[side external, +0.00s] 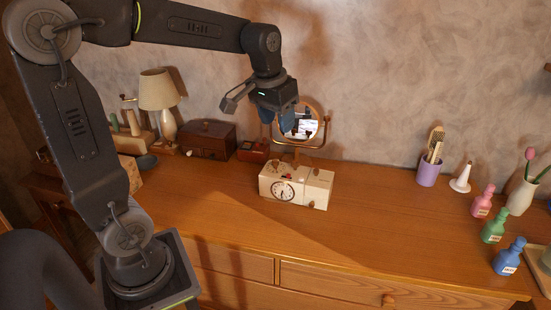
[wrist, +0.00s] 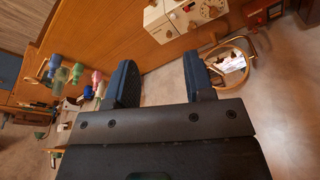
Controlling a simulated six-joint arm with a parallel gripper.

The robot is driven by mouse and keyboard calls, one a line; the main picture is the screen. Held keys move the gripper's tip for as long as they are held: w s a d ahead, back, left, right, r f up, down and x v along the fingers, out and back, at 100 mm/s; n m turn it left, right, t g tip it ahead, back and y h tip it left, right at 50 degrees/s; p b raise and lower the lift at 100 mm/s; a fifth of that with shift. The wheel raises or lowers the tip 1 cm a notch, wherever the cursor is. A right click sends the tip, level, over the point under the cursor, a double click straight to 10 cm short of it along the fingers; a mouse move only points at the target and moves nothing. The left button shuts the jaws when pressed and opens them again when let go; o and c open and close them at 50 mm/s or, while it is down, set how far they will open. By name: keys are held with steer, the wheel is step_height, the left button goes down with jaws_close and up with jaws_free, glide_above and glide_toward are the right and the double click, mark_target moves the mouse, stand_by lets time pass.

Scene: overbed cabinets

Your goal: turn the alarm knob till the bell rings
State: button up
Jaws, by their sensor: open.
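A cream alarm clock box (side external: 314,188) with a round white dial (side external: 284,191) on its front stands on the wooden dresser in the side view. My gripper (side external: 278,118) is above and behind the clock, in front of the mirror. Its two dark fingers (wrist: 160,80) are apart, with nothing between them.
A round mirror (side external: 311,120) on a stand is close behind the clock. Wooden boxes (side external: 207,140) and a lamp (side external: 159,95) stand to the left. A purple cup (side external: 428,172), coloured bottles (side external: 493,227) and a vase (side external: 521,197) stand to the right. The dresser top (side external: 400,235) between is clear.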

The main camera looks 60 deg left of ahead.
steer(key=w+a+f+n+g, duration=0.1)
steer(key=w+a+f, duration=0.2)
steer(key=w+a, duration=0.3)
steer(key=n+g, duration=0.1)
steer(key=n, duration=0.1)
glide_above(275, 160)
step_height(275, 160, down, 6)
steer(key=shift+h, duration=0.4)
step_height(275, 160, down, 13)
steer(key=shift+d+r, duration=0.1)
steer(key=shift+c, duration=0.3)
jaws_close()
steer(key=shift+m, duration=1.2)
steer(key=shift+o, duration=0.3)
jaws_free()
